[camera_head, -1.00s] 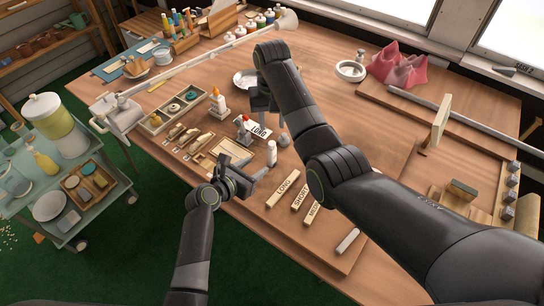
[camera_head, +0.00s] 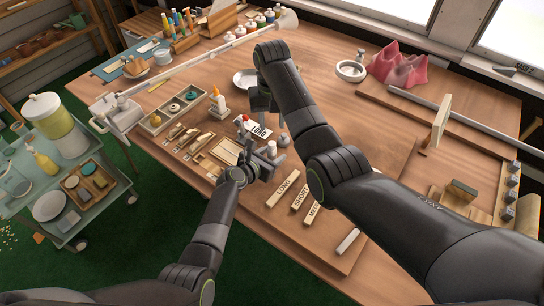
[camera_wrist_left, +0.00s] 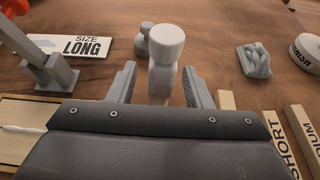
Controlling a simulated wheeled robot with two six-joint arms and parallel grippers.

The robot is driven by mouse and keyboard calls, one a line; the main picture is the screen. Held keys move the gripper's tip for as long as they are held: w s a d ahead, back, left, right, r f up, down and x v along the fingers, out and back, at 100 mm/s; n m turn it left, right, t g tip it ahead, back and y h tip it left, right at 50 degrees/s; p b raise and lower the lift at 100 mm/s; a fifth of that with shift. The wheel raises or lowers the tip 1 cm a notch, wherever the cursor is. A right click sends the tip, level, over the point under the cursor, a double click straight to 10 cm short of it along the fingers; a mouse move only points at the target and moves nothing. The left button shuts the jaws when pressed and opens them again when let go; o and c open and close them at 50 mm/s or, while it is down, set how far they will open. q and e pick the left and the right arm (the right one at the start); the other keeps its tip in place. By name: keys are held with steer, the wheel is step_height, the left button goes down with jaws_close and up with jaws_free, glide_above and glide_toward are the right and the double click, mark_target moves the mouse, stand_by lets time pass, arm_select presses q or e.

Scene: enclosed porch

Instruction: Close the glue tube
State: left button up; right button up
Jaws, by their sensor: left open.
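A small white bottle with a rounded white cap (camera_wrist_left: 164,50) stands upright on the table. It also shows in the head view (camera_head: 272,147). My left gripper (camera_wrist_left: 158,72) is open, with its fingers on either side of the bottle's lower part; I cannot tell whether they touch it. In the head view the left gripper (camera_head: 266,154) is low over the table. My right gripper (camera_head: 260,102) points down near the LONG card; its fingertips are too small and dark to read. A white bottle with an orange-red tip (camera_head: 218,101) stands farther left. I cannot tell which item is the glue tube.
A grey stand (camera_wrist_left: 50,72) with something red above it is beside the LONG card (camera_wrist_left: 80,46). A grey knobbed object (camera_wrist_left: 142,40) is just behind the white bottle. Labelled wooden blocks (camera_head: 284,188) lie to the right, and wooden trays (camera_head: 172,109) to the left.

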arm_select(q)
jaws_close()
stand_by(0.3)
arm_select(e)
steer(key=n, duration=2.7)
